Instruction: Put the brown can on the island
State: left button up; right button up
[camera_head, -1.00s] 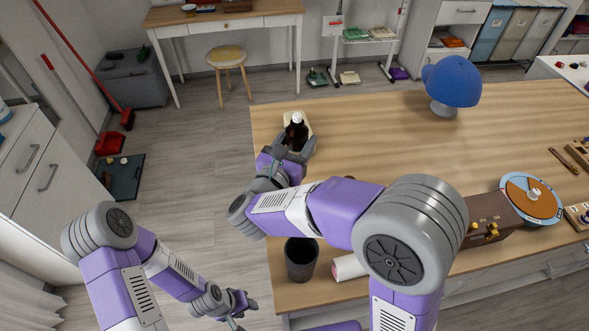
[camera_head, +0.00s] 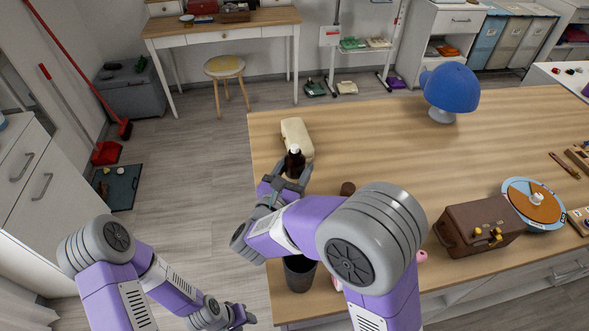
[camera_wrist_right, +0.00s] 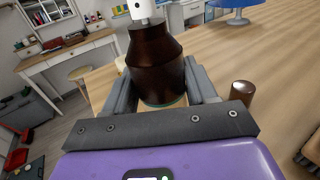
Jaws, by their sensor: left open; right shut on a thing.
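The brown can (camera_head: 294,164), a dark, bottle-shaped container with a white cap, is upright in my right gripper (camera_head: 287,183) over the left part of the wooden-topped island (camera_head: 370,135). In the right wrist view the can (camera_wrist_right: 155,62) stands between the two grey fingers, which are shut on it. I cannot tell whether its base touches the island top. My left gripper (camera_head: 243,317) is open and empty, low beyond the island's left edge.
A cream oblong object (camera_head: 297,134) lies just behind the can. A small brown cylinder (camera_head: 347,188) stands to its right. A dark cup (camera_head: 299,273), a brown box (camera_head: 478,226) and a blue cap on a stand (camera_head: 451,85) are also on the island. Its middle is clear.

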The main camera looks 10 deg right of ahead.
jog(key=o, duration=1.2)
jog(key=shift+r+p, duration=0.3)
jog(key=shift+p, duration=0.25)
jog(key=v, duration=1.2)
jog(key=shift+f, duration=0.15)
